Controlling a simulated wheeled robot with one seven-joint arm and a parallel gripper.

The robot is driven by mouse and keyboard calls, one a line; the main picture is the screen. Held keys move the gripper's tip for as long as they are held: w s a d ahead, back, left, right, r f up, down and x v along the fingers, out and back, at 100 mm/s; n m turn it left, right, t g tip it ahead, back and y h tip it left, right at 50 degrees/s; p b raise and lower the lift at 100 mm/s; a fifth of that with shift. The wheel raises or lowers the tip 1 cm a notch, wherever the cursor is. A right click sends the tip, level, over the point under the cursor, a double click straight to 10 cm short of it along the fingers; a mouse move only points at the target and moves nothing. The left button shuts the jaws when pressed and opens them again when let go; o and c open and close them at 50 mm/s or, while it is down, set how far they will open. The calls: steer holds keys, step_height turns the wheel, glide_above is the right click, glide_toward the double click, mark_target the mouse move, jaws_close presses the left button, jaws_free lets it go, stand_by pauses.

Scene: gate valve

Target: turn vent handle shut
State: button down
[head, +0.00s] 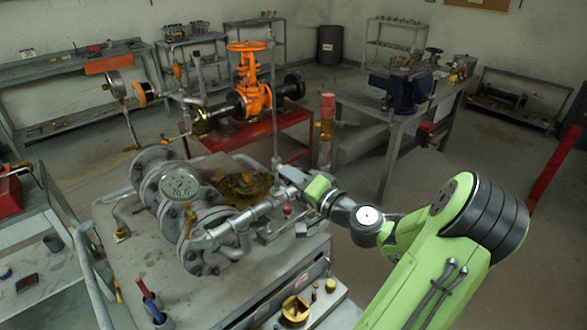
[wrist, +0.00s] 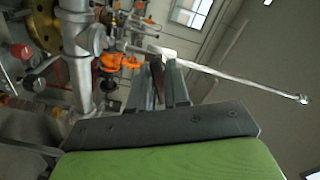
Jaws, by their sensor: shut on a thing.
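A long, thin metal rod with a small ball end, which looks like the vent handle (head: 274,110), stands upright beside the grey pipework on the workbench. In the wrist view the vent handle (wrist: 240,78) runs from the fingertips out to the right. My gripper (head: 287,178) reaches in from the right at the handle's lower end. In the wrist view its two fingers (wrist: 166,62) are close together, shut on the handle near its base. The exact contact is small and partly hidden by the fingers. The pipe with its flanges (head: 205,235) lies to the left of the gripper.
An orange gate valve (head: 250,85) sits on a red stand (head: 265,137) behind. A bench with a blue vise (head: 402,92) is at the back right.

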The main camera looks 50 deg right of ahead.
steer(key=m+p, duration=0.3)
steer(key=m, duration=0.2)
steer(key=shift+f+m, duration=0.1)
steer(key=shift+m, duration=0.2)
stand_by(0.4)
steer(key=c, duration=1.2)
jaws_free()
steer(key=s, duration=0.5)
steer(key=s+a, duration=0.1)
steer(key=s, duration=0.9)
steer(key=shift+s+a, duration=0.35)
